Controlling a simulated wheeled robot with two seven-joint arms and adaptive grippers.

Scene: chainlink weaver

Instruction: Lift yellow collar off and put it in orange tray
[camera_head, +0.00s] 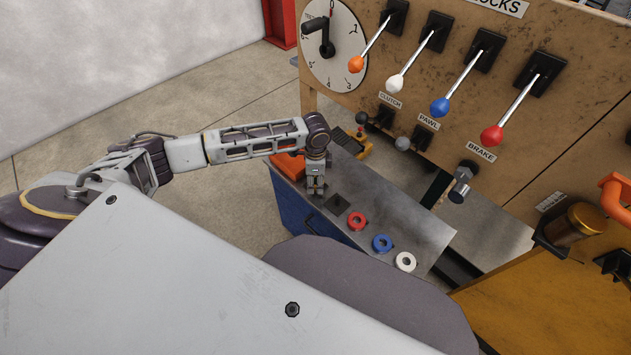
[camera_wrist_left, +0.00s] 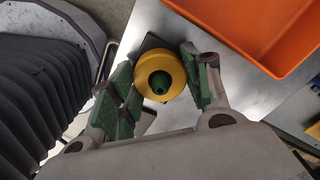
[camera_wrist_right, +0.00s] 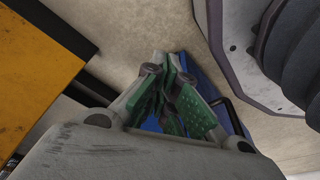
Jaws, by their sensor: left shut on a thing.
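My left gripper (camera_head: 316,190) points down at the bench. In the left wrist view its green-padded fingers (camera_wrist_left: 160,90) are shut on the collar from both sides. The gripper hides the collar in the head view. The orange tray (camera_wrist_left: 240,14) lies close beside the collar; in the head view it shows partly behind my left wrist (camera_head: 286,166). My right gripper (camera_wrist_right: 174,85) is shut and empty, outside the head view.
On the metal bench top (camera_head: 400,205) are a bare dark plate (camera_head: 337,203), a red collar (camera_head: 357,221), a blue collar (camera_head: 382,243) and a white collar (camera_head: 405,262). The lever panel (camera_head: 430,90) rises behind, with a silver cylinder (camera_head: 462,183) jutting out.

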